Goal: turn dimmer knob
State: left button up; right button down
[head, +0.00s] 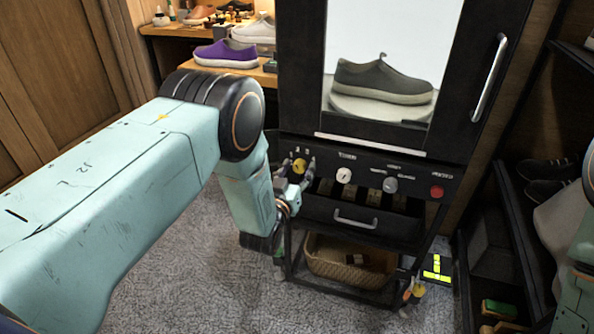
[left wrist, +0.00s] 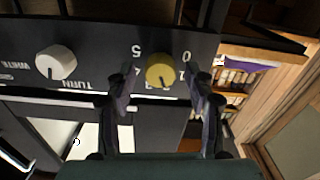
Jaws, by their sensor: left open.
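The yellow dimmer knob (head: 299,165) sits at the left end of the black cabinet's control panel. It also shows in the left wrist view (left wrist: 160,70), where the picture is upside down and numbers ring the knob. A dark pointer mark shows on its face, toward the lower edge in that view. My left gripper (head: 296,170) is open at the panel. In the left wrist view its fingers (left wrist: 163,95) stand on either side of the knob, with visible gaps; I cannot tell whether their tips reach past its face. My right gripper is not in view.
A white knob (head: 344,175), labelled TURN in the wrist view, a grey knob (head: 390,185) and a red button (head: 437,192) share the panel. A drawer handle (head: 355,220) is below. A grey shoe (head: 382,82) stands behind the glass door. A basket (head: 330,258) sits underneath.

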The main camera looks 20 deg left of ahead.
pick_arm(q)
grip_shut()
dwell(0.4)
jog(key=m, duration=0.8)
jog(key=shift+p, duration=0.35)
jog(key=shift+d+m, duration=0.1)
jog(key=shift+m, duration=0.4)
grip_release()
jog(key=shift+s, duration=0.1)
